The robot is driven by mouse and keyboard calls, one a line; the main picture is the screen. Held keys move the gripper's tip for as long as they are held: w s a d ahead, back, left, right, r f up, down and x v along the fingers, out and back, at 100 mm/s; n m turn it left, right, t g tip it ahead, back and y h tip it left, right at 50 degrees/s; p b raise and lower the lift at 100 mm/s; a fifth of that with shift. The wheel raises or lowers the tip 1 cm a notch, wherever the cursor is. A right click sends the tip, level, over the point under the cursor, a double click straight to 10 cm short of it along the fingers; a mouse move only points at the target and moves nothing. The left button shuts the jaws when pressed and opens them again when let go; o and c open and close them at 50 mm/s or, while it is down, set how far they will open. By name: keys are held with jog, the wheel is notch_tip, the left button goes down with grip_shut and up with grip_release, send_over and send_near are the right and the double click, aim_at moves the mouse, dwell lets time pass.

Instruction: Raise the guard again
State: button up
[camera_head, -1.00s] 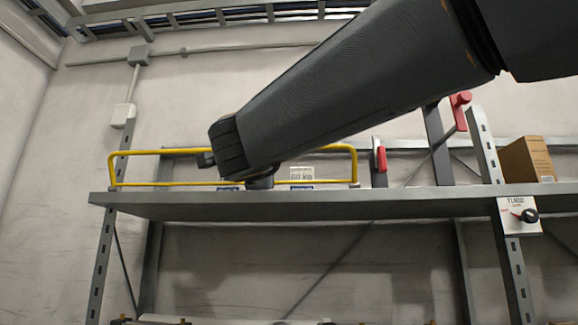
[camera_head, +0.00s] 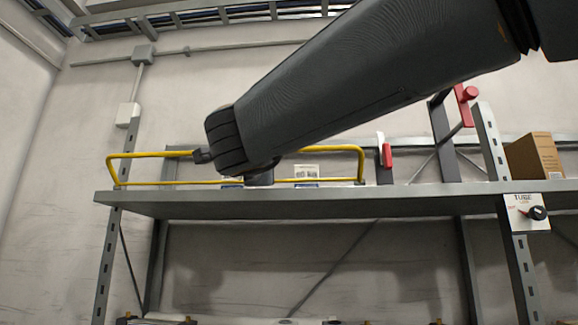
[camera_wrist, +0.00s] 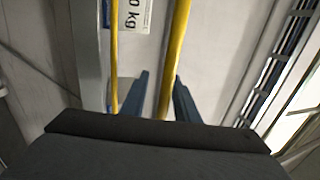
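The guard is a yellow tube frame (camera_head: 330,149) along the front edge of the shelf. It stands up from the shelf, its left end leaning outward a little. My arm's wrist covers the middle of its top bar in the head view, and my gripper is mostly hidden there. In the wrist view my gripper (camera_wrist: 160,77) has its two blue-grey fingers apart, with the guard's thick yellow bar (camera_wrist: 177,40) between them. The bar lies close to the right finger, with a gap to the left finger. The thinner lower bar (camera_wrist: 114,60) is further left.
The grey shelf (camera_head: 400,196) runs across below the guard. A cardboard box (camera_head: 535,156) sits at the shelf's right, and a switch plate (camera_head: 522,205) is on the right post. A labelled white item (camera_head: 306,172) is behind the guard.

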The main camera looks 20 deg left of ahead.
jog(key=s+d, duration=0.2)
jog(key=s, duration=0.5)
jog(key=shift+d+r, duration=0.15)
jog(key=shift+r, duration=0.2)
dwell(0.6)
jog(key=b+v, duration=0.3)
jog(key=v, duration=0.4)
jog(key=shift+s+f, duration=0.3)
jog(key=shift+f, duration=0.1)
